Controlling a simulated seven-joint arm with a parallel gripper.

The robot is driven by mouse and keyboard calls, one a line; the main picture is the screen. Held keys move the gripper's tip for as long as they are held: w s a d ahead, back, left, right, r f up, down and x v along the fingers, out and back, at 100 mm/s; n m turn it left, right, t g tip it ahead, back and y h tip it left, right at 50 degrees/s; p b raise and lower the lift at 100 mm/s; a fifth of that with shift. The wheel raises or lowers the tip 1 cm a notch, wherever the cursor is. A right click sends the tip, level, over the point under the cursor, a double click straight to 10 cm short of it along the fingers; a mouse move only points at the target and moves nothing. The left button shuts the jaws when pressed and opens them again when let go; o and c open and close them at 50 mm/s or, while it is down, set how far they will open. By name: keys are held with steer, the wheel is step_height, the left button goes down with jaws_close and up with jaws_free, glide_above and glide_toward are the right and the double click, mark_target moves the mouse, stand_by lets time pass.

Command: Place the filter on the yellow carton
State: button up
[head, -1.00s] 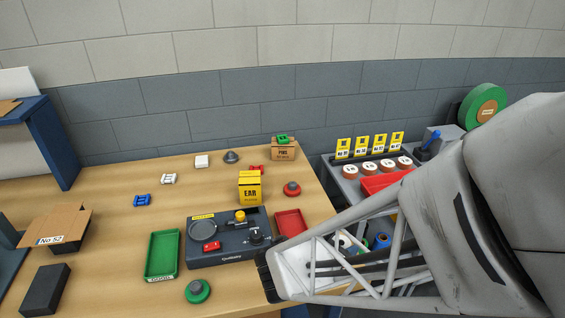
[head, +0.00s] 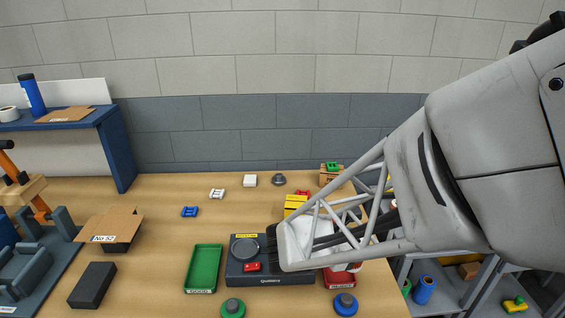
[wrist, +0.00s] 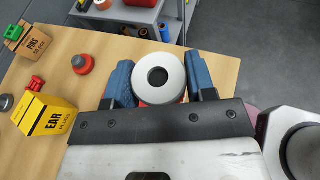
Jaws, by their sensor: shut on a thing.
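My gripper (wrist: 161,88) is shut on a white ring-shaped filter (wrist: 171,93) with a dark central hole, held between its two blue fingers in the wrist view. The yellow carton (wrist: 46,119), marked EAR, stands on the table to the left of the gripper, apart from the filter. Its yellow top also shows in the head view (head: 294,203), partly behind my arm's lattice. In the head view my arm hides the fingertips and most of the filter.
A cardboard PINS box (wrist: 33,45) with a green piece on top, a red knob (wrist: 82,64) and a red clip (wrist: 36,84) stand around the carton. A dark device (head: 270,280), a green tray (head: 203,268) and a red tray (head: 340,280) lie nearer the front.

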steer(key=w+a+r+m+g, duration=0.1)
steer(key=w+a+r, duration=0.4)
steer(key=w+a, duration=0.4)
steer(key=shift+w, duration=0.5)
steer(key=shift+w, duration=0.1)
glide_above(296, 201)
steer(key=shift+f, duration=0.7)
steer(key=shift+f, duration=0.1)
steer(key=shift+f, duration=1.7)
steer(key=shift+f, duration=0.1)
steer(key=o, duration=1)
steer(key=shift+c, duration=0.2)
